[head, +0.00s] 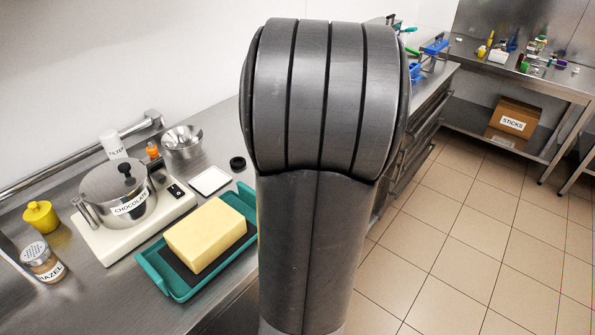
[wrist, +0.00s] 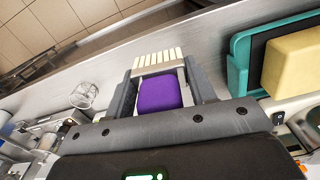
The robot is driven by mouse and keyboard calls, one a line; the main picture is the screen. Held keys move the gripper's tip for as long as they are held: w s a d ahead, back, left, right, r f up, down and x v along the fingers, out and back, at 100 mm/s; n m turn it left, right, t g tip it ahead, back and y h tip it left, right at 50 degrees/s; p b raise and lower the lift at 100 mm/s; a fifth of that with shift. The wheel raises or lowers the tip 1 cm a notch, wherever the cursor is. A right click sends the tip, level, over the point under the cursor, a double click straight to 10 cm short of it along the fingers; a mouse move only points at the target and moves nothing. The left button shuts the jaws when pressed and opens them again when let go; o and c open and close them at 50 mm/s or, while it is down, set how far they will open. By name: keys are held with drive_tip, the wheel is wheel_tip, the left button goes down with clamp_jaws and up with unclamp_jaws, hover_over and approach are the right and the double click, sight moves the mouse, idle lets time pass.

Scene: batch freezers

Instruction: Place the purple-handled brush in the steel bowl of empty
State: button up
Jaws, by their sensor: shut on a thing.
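In the wrist view my gripper (wrist: 162,78) is shut on the purple-handled brush (wrist: 160,93). The purple handle lies between the fingers and the pale bristles (wrist: 158,58) point away from the camera, over the steel counter. My arm hides the gripper and brush in the head view. A shiny steel bowl (head: 182,141) stands on the counter in the head view, behind the white scale and pot. I cannot tell whether anything lies inside it. The brush is apart from any bowl seen in the wrist view.
A teal tray (head: 153,268) holding a yellow block (head: 206,236) lies left of my arm. A clear round container (wrist: 84,95) stands left of the gripper in the wrist view.

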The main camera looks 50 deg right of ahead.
drive_tip(key=shift+s+d+r, duration=0.2)
drive_tip(key=shift+s+r, duration=0.15)
drive_tip(key=shift+s, duration=0.2)
drive_tip(key=w+d+r+n, duration=0.1)
drive_tip(key=w+d+r, duration=0.1)
drive_tip(key=w, duration=1.2)
drive_tip(key=w+d+r, duration=0.2)
drive_tip(key=w+r, duration=0.1)
drive_tip(key=w, duration=1.1)
drive_tip(key=w+a, duration=0.5)
drive_tip(key=w, duration=0.6)
drive_tip(key=shift+w+a+f, duration=1.1)
drive_tip(key=shift+w+f, duration=0.4)
drive_tip(key=shift+f, duration=0.45)
drive_tip(key=shift+w+a+f, duration=1.15)
drive_tip(key=shift+w+f, duration=0.4)
drive_tip(key=shift+f, duration=0.4)
drive_tip(key=shift+w+a+f, duration=1.1)
drive_tip(key=shift+w+f, duration=0.4)
drive_tip(key=shift+f, duration=0.45)
drive_tip(key=shift+f, duration=0.35)
